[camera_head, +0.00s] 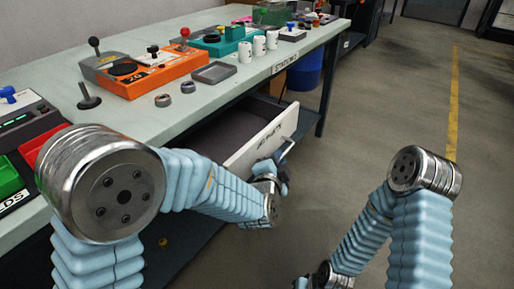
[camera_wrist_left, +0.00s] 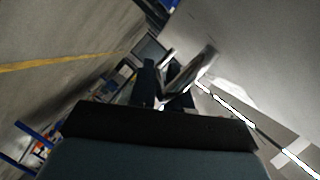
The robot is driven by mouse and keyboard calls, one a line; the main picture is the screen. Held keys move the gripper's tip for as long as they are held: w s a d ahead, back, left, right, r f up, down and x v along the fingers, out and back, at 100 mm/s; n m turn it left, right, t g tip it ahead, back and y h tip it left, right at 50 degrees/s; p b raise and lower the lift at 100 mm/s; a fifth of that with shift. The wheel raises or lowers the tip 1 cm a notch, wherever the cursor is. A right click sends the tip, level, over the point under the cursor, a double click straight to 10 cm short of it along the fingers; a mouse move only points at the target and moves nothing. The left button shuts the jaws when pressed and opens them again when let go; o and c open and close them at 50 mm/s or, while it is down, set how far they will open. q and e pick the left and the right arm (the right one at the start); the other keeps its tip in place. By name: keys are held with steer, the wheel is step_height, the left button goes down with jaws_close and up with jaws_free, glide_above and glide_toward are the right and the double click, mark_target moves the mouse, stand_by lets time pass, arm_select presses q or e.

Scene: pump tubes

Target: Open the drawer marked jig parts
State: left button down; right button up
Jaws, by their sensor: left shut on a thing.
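The drawer (camera_head: 262,142) under the workbench stands pulled well out, and its dark, empty-looking inside shows. Its white front carries a label that I cannot read fully from here. My left gripper (camera_head: 279,165) is at the drawer front, shut on the drawer's handle (camera_head: 287,148). In the left wrist view the fingers (camera_wrist_left: 165,95) close around the metal handle (camera_wrist_left: 190,72), beside the pale drawer front. My right arm reaches down at the lower right of the head view, and its gripper's fingers are out of the picture.
The workbench (camera_head: 222,92) holds an orange control box (camera_head: 150,75), white cylinders (camera_head: 258,46), a grey tray (camera_head: 213,72) and dark rings. A red bin and a green bin (camera_head: 8,178) sit at the left. A blue barrel (camera_head: 307,72) stands beneath the bench. The floor to the right is clear.

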arm_select(q)
steer(key=s+d+p, duration=0.3)
steer(key=s+d, duration=0.4)
steer(key=d, duration=0.3)
steer(key=shift+s, duration=0.15)
arm_select(e)
steer(key=r, duration=0.2)
steer(key=a+r, duration=0.1)
steer(key=shift+s+a+r, duration=0.1)
steer(key=shift+s+r, duration=0.1)
steer(key=shift+s, duration=0.05)
arm_select(q)
steer(key=c, duration=1.2)
jaws_free()
steer(key=shift+o, duration=0.2)
steer(key=v, duration=1.3)
steer(key=shift+s, duration=0.35)
arm_select(e)
steer(key=shift+a+r, duration=0.1)
steer(key=shift+r, duration=0.2)
arm_select(q)
steer(key=shift+a+r, duration=0.1)
steer(key=shift+a, duration=0.05)
